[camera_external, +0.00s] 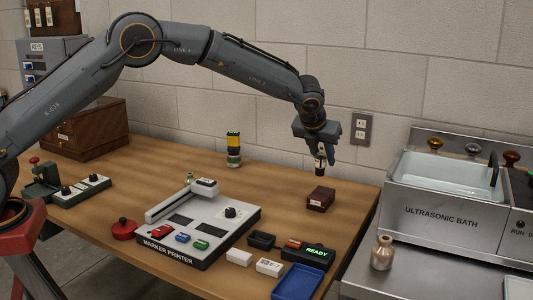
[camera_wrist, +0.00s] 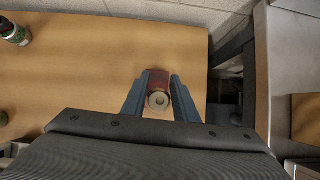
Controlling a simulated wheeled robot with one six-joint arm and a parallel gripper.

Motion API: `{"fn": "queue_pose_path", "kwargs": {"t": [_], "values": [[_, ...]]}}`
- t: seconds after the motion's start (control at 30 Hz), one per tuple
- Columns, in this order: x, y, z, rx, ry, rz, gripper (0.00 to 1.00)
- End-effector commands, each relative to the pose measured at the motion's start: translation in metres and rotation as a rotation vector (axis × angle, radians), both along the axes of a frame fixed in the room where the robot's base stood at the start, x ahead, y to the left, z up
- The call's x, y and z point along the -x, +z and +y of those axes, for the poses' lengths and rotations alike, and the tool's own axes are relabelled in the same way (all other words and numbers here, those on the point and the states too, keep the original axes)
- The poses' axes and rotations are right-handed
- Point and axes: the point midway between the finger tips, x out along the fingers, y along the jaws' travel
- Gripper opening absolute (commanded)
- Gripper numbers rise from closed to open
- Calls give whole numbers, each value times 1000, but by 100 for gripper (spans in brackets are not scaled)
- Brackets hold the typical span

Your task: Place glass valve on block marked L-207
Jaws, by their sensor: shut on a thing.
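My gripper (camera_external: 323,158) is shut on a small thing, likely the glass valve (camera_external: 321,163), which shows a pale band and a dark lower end. In the wrist view, my gripper (camera_wrist: 157,102) has its two blue-grey fingers on either side of the valve's round pale top (camera_wrist: 158,101). A dark red-brown block (camera_external: 320,199) with a small pale label stands on the table, below and apart from the held thing in the outside view. The block (camera_wrist: 158,80) shows behind the valve in the wrist view. Its label is too small to read.
A marker printer (camera_external: 205,232) stands left of the block. Small boxes and a blue tray (camera_external: 298,282) lie at the front. The ultrasonic bath (camera_external: 437,212) stands to the right, with a tan bottle (camera_external: 382,252) before it.

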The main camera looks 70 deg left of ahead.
Motion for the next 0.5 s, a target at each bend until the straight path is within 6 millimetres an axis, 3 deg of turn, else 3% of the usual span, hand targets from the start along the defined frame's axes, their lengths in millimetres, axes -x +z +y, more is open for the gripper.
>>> {"fn": "queue_pose_path", "kwargs": {"t": [0.1, 0.5], "values": [[1, -23, 0, 0, 0, 4, 5], [1, -69, 1, 1, 1, 2, 5]]}}
